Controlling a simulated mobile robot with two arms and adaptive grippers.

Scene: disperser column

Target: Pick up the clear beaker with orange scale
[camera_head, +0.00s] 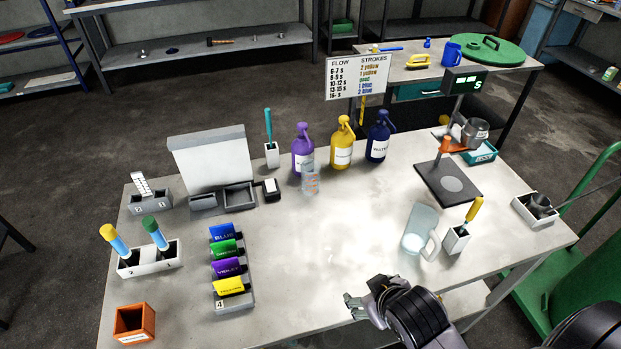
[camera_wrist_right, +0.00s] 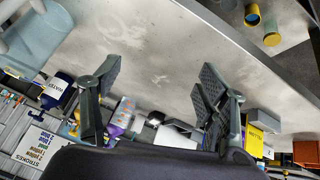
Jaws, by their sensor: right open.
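The clear beaker with orange scale (camera_head: 311,183) stands upright on the table, just in front of the purple bottle (camera_head: 302,150). In the right wrist view the beaker (camera_wrist_right: 124,110) shows small between my fingers, overlapping the purple bottle behind it. My right gripper (camera_head: 361,297) is at the table's front edge, well nearer to me than the beaker and apart from it. In the right wrist view its two fingers (camera_wrist_right: 160,72) are spread wide with nothing between them. My left gripper is in neither view.
A yellow bottle (camera_head: 342,145) and a blue bottle (camera_head: 378,138) stand right of the purple one. A large clear jug (camera_head: 421,231) and a brush holder (camera_head: 456,241) stand at right. Coloured labelled blocks (camera_head: 228,267) stand at left. The table's middle is clear.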

